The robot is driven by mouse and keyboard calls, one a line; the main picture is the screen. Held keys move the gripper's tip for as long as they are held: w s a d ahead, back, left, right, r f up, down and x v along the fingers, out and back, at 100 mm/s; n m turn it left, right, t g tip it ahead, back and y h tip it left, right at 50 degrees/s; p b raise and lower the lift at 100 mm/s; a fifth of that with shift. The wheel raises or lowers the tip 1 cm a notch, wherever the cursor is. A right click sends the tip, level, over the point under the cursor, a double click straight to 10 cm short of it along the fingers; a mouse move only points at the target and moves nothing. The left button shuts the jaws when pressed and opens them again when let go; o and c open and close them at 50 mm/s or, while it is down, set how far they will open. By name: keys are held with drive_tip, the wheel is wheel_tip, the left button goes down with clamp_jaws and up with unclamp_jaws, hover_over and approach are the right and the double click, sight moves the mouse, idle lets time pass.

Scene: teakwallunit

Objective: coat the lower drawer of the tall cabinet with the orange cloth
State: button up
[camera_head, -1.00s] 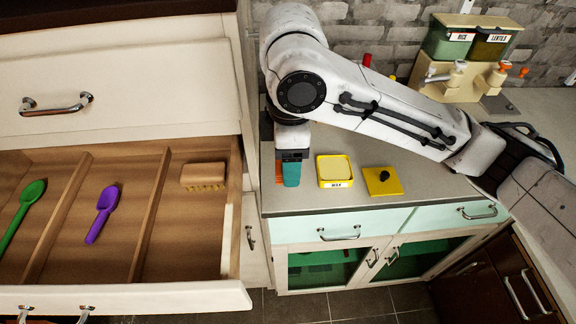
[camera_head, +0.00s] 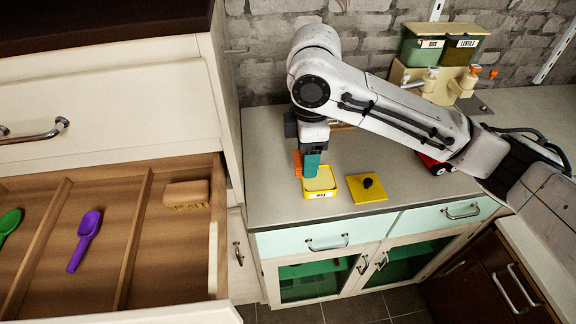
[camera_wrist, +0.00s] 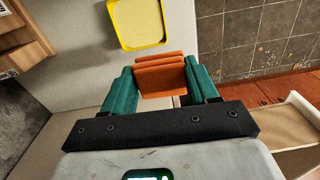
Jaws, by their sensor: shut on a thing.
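My gripper (camera_head: 310,163) is shut on the orange cloth (camera_head: 298,162), a small folded piece between teal fingers. The cloth also shows in the wrist view (camera_wrist: 161,75). My gripper hangs over the counter at the back left part of an open yellow tub (camera_head: 322,193) of pale yellow contents; I cannot tell whether the cloth touches it. In the wrist view the tub (camera_wrist: 121,42) lies just beyond the cloth. The tall cabinet (camera_head: 110,95) stands at left. Its open drawer (camera_head: 136,210), below a shut one, has a wooden inside with dividers.
The open drawer holds a green spoon (camera_head: 9,223), a purple scoop (camera_head: 84,240) and a wooden brush (camera_head: 186,194). A yellow lid (camera_head: 367,188) with a black knob lies right of the tub. Grain dispensers (camera_head: 440,60) stand at the back. A red object (camera_head: 436,165) sits behind my arm.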

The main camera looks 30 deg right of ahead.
hover_over(320, 186)
drive_tip(key=f, duration=0.2)
drive_tip(key=f+b, duration=0.4)
drive_tip(key=b, duration=0.1)
drive_tip(key=shift+w+d+f, duration=0.15)
drive_tip(key=shift+w+f, duration=0.15)
drive_tip(key=shift+f, duration=0.05)
drive_tip(key=shift+f+b, duration=0.45)
drive_tip(key=shift+f, duration=0.4)
drive_tip(key=shift+s+f, duration=0.15)
drive_tip(key=shift+f, duration=0.25)
drive_tip(key=shift+s+f, duration=0.1)
drive_tip(key=shift+f, duration=0.05)
drive_tip(key=shift+w+r+p, duration=0.2)
drive_tip(key=shift+r+p, duration=1.6)
drive_tip(key=shift+r, duration=0.35)
